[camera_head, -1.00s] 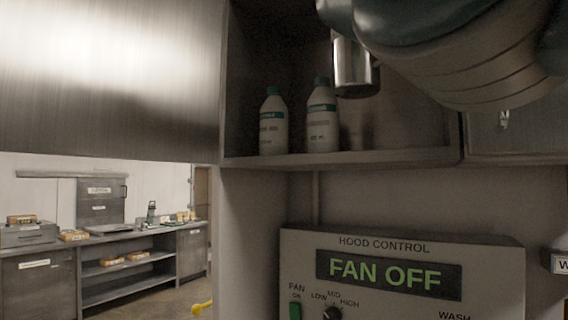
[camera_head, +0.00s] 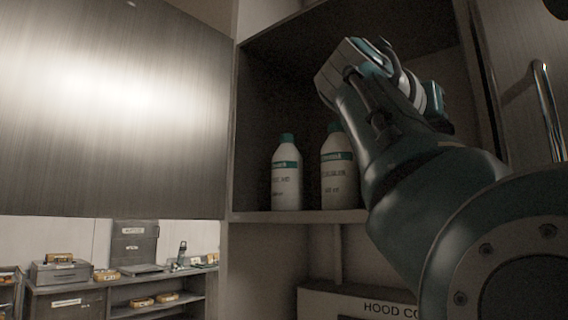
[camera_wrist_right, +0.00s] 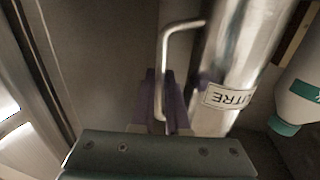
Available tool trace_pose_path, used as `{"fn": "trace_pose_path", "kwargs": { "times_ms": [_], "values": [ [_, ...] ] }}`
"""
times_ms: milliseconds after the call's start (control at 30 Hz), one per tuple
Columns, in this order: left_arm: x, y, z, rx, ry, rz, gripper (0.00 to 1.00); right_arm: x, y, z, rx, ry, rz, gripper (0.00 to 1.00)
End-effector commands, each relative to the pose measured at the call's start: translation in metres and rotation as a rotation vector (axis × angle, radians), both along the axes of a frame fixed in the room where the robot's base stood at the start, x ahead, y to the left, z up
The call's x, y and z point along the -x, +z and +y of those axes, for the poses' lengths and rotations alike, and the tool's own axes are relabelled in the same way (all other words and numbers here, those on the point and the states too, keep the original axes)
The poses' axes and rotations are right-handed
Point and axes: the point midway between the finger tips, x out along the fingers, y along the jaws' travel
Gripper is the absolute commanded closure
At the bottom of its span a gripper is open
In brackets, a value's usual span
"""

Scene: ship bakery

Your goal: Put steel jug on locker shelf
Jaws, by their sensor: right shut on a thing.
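The steel jug (camera_wrist_right: 235,65) shows in the right wrist view as a shiny cylinder with a "LITRE" label and a bent handle (camera_wrist_right: 163,75). My right gripper (camera_wrist_right: 165,115) is shut on that handle, its dark fingers on either side. In the head view my right gripper (camera_head: 350,70) is inside the open locker, high above the shelf (camera_head: 300,216), and the arm hides the jug. I cannot tell whether the jug touches the shelf. My left gripper is not in view.
Two white bottles with green caps stand on the shelf, a left one (camera_head: 287,178) and a right one (camera_head: 338,172). A bottle (camera_wrist_right: 300,100) shows close beside the jug in the wrist view. The open steel door (camera_head: 120,110) is at left. A counter (camera_head: 70,300) is far behind.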

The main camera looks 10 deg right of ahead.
Motion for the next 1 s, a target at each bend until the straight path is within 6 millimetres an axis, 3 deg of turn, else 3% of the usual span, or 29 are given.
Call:
{"fn": "trace_pose_path", "kwargs": {
  "times_ms": [333,367,600,867,1000],
  "values": [
    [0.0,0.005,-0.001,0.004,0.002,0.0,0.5,0.001,-0.01,0.0,0.001,0.001,-0.004,1.0],
    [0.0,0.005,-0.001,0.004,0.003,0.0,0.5,0.0,-0.011,0.0,0.0,0.001,-0.001,0.84],
    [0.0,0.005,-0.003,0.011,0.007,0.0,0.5,0.0,-0.011,0.0,0.0,0.001,-0.001,0.57],
    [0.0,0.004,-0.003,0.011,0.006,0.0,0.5,0.001,-0.012,0.001,0.0,0.001,-0.001,0.57],
    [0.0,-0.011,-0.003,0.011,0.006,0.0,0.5,0.007,-0.015,0.013,0.001,0.003,-0.004,0.57]
  ]
}}
